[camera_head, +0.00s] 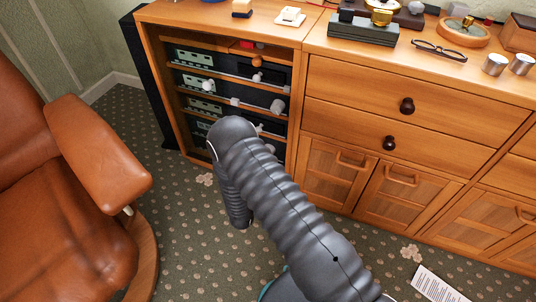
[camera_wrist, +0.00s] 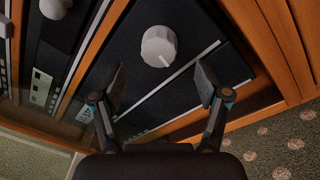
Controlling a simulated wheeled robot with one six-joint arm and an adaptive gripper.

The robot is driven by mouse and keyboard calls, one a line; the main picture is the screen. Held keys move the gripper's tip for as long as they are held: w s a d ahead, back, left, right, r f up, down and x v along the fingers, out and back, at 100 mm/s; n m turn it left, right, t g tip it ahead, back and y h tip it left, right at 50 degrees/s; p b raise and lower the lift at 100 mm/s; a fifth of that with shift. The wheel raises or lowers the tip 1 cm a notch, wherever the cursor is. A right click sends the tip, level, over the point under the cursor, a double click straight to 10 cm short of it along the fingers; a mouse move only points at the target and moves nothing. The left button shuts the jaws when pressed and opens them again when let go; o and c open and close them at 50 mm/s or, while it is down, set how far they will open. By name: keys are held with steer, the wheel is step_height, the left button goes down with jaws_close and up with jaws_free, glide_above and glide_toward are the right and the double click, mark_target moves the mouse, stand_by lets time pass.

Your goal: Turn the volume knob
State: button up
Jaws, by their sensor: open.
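In the wrist view a round light grey knob (camera_wrist: 158,46) with a white pointer line stands out from a black panel. My gripper (camera_wrist: 160,82) is open, with its two dark fingers apart. The knob lies just beyond the fingertips, roughly centred between them, and neither finger appears to touch it. In the head view, several stacked stereo units with knobs sit in the open left bay of the wooden cabinet (camera_head: 221,33). A large grey knob (camera_head: 277,106) shows there. I cannot tell for certain which knob my gripper faces, since my arm hides the lower units and the gripper.
A second pale knob (camera_wrist: 55,8) is at the upper left of the wrist view. A brown leather armchair (camera_head: 98,152) stands left of my arm. Drawers with dark knobs (camera_head: 407,105) are to the right. A paper (camera_head: 437,285) lies on the patterned carpet.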

steer(key=x, duration=0.5)
steer(key=shift+w+d, duration=0.1)
steer(key=shift+w, duration=0.3)
steer(key=c, duration=1.2)
steer(key=shift+d, duration=0.15)
